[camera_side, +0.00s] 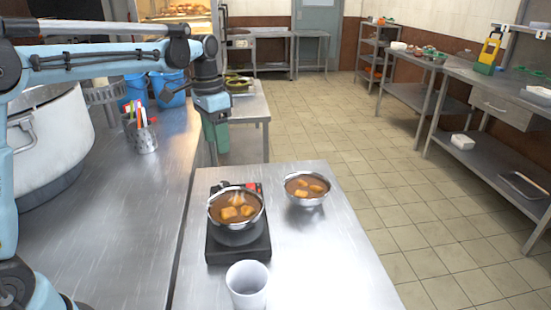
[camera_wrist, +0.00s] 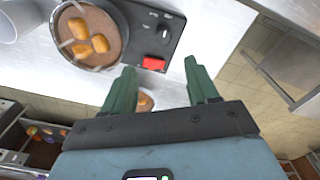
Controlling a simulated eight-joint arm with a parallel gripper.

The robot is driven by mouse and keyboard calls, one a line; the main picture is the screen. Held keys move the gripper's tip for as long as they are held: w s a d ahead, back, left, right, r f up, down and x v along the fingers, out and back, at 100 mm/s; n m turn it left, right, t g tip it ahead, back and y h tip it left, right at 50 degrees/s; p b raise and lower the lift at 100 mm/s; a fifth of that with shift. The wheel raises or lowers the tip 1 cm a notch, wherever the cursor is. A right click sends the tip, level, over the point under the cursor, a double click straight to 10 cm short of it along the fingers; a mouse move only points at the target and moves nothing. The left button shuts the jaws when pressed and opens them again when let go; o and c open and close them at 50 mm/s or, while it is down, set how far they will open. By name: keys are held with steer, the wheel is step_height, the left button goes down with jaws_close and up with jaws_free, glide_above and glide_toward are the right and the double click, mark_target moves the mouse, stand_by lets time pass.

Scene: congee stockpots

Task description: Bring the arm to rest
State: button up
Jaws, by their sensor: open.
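My gripper (camera_side: 215,140) hangs at the end of my arm, left of and beyond the small steel table, with its green fingers pointing down. In the wrist view the fingers (camera_wrist: 160,85) are spread apart with nothing held between them. A bowl of brown broth with orange-brown chunks (camera_side: 237,206) sits on the black burner (camera_side: 240,248); the bowl also shows at the top left of the wrist view (camera_wrist: 88,38). A second similar bowl (camera_side: 305,188) stands to its right on the table. My gripper is apart from both bowls.
A white cup (camera_side: 247,285) stands at the table's front. A large pot (camera_side: 50,140) and a utensil holder (camera_side: 143,137) are on the left counter. Blue buckets (camera_side: 168,88) stand behind. The tiled floor (camera_side: 360,150) is clear; shelving lines the right wall.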

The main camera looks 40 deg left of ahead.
steer(key=s+d+f+n+t, duration=0.1)
steer(key=s+d+f+t, duration=0.1)
steer(key=s, duration=0.5)
steer(key=s+d+f+n+t, duration=0.1)
steer(key=s+d+n+t, duration=0.1)
steer(key=s+d+t, duration=0.3)
steer(key=s, duration=0.3)
steer(key=shift+s+f, duration=0.3)
steer(key=shift+f, duration=0.1)
